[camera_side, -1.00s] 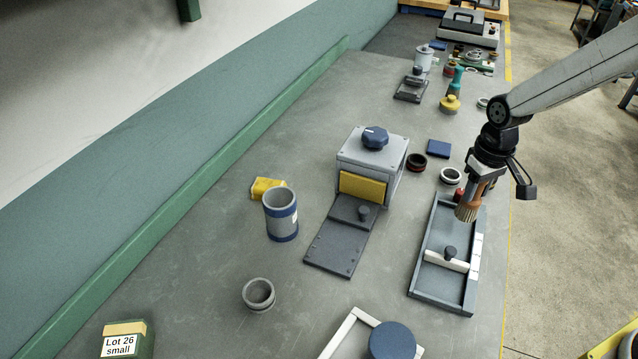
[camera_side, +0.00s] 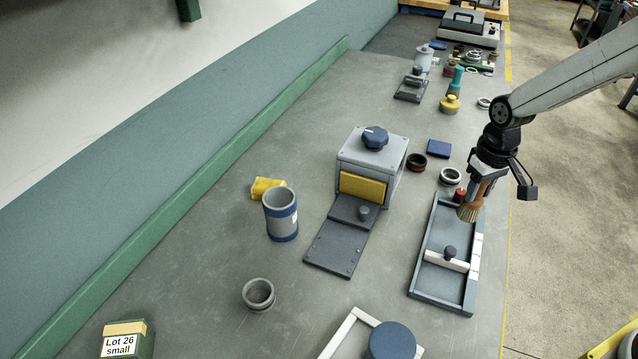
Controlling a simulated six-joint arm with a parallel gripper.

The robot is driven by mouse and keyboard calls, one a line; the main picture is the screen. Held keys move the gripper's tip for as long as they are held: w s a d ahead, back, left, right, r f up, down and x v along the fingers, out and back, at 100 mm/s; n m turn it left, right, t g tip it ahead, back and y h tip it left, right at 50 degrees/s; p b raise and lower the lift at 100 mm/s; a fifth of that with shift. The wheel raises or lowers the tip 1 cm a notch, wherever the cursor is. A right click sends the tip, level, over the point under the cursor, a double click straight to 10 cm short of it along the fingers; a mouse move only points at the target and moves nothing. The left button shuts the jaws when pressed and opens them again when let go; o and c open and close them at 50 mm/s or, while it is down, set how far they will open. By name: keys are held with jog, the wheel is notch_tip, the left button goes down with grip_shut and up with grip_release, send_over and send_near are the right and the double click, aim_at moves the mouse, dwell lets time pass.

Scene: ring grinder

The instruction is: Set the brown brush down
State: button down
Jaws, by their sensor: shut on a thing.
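My gripper (camera_side: 481,188) is at the right of the bench, above the far end of a grey tray. It is shut on the brown brush (camera_side: 470,209), which hangs below the jaws with its bristles pointing down. The brush overlaps the tray's far right corner in the picture. I cannot tell whether the bristles touch anything. Part of the brush handle is hidden by the jaws.
The grey tray (camera_side: 427,290) holds a white slider with a dark knob (camera_side: 450,253). A red-capped item (camera_side: 459,196) sits by the brush. White and dark rings (camera_side: 451,176) lie behind. The grinder box (camera_side: 372,155) stands left. Bare bench lies left of the tray.

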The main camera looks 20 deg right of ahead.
jog(key=shift+s+a+r, duration=0.15)
jog(key=shift+a+r, duration=0.1)
jog(key=shift+a, duration=0.4)
jog(key=s+a+r+n, duration=0.4)
jog(key=s+a, duration=0.4)
jog(key=a, duration=0.2)
jog(key=s+a+r+n, duration=0.4)
jog(key=s+a+n, duration=0.3)
jog(key=a, duration=0.3)
jog(key=shift+s, duration=0.45)
jog(key=w+a+f, duration=0.7)
jog(key=w+f, duration=0.2)
jog(key=w, duration=0.2)
jog(key=shift+w, duration=0.2)
